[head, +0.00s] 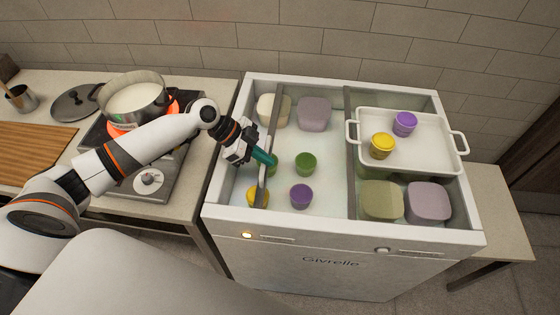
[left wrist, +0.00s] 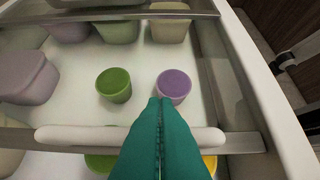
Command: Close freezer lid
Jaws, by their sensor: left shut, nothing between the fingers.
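The white chest freezer (head: 345,232) stands in the middle of the head view, and I look down into it. A grey lid frame bar (head: 268,140) crosses its left part from back to front, and a second bar (head: 352,160) crosses near the middle. In the left wrist view a long white handle (left wrist: 80,137) lies along the nearer bar. Clear glass is hard to make out, so I cannot tell which span it covers. My left gripper (head: 271,160), with teal fingers, is shut and empty at the left bar. In the left wrist view its fingers (left wrist: 160,103) cross over the handle; contact is unclear.
Green (head: 305,164), purple (head: 301,196) and yellow (head: 257,196) cups stand in the freezer, with several lidded tubs. A white tray (head: 440,158) with two cups sits at right. Left on the counter, a pot (head: 134,97) stands over a glowing burner.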

